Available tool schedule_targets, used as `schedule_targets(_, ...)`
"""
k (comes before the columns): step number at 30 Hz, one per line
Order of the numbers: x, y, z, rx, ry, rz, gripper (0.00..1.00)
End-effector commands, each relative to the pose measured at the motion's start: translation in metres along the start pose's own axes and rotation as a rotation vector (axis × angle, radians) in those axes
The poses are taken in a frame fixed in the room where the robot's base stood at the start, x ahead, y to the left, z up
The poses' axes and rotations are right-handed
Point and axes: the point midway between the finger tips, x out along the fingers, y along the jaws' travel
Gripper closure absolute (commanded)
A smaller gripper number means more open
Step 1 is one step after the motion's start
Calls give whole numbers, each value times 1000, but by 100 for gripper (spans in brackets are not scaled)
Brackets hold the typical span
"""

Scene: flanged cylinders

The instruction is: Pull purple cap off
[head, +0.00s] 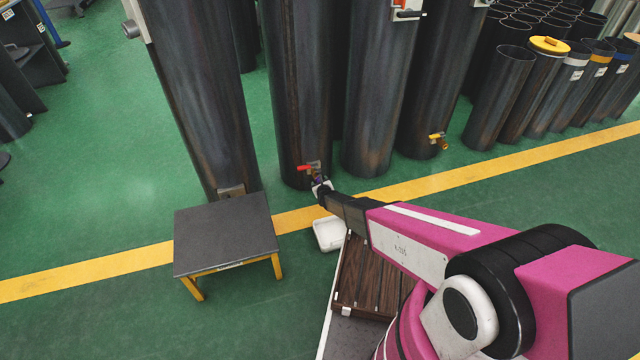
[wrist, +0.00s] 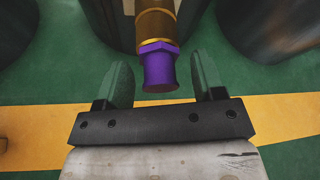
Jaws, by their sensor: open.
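The purple cap (wrist: 160,70) sits on the end of a brass pipe fitting (wrist: 156,25) in the wrist view. My gripper (wrist: 167,80) is open, with one finger on each side of the cap and a visible gap on both sides. In the head view my gripper (head: 320,186) is at the foot of a tall dark cylinder (head: 297,100), by a valve with a red handle (head: 306,168). The cap is very small in the head view, largely hidden by my gripper.
A small black-topped table (head: 225,232) with yellow legs stands left of my arm. A white tray (head: 329,234) lies on the floor below my gripper. Other tall cylinders stand close on both sides, one with a yellow-handled valve (head: 438,139). Green floor at left is open.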

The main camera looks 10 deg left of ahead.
Motion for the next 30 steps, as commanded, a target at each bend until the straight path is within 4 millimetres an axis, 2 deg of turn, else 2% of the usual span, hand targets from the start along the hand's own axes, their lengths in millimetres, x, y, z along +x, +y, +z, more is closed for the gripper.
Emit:
schedule_targets(5,0,0,0,0,0,0,37)
schedule_targets(9,0,0,0,0,0,0,82)
schedule_targets(23,-2,-1,0,2,-1,-2,83)
schedule_targets(24,-2,-1,0,2,-1,-2,87)
schedule_targets(30,-2,-1,0,1,0,-1,88)
